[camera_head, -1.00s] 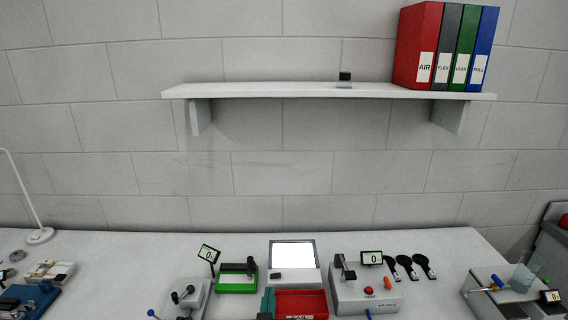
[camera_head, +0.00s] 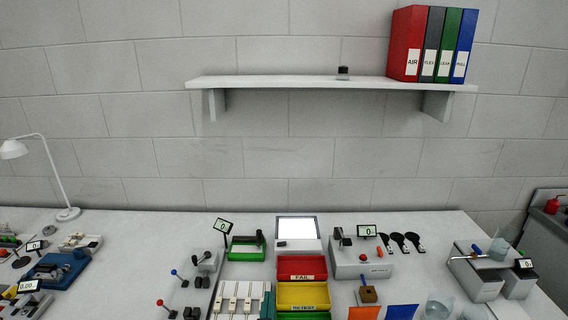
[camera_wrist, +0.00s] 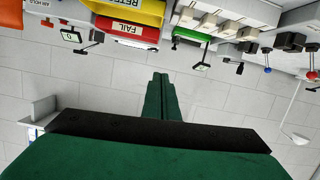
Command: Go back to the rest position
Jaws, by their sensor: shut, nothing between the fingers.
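My gripper (camera_wrist: 160,95) shows in the wrist view as a dark green body with two green fingers pressed together. It is shut and holds nothing. The fingers point toward the grey block wall, and the picture is upside down, with the bench at the top. The fingers touch nothing that I can see. My gripper and arm do not show in the head view.
The white bench (camera_head: 130,222) carries a red FAIL bin (camera_head: 303,275), a yellow bin (camera_head: 303,307), a grey device with a display (camera_head: 366,231), a green fixture (camera_head: 246,255) and a lamp (camera_head: 68,214). A shelf (camera_head: 290,82) with binders (camera_head: 405,45) hangs above.

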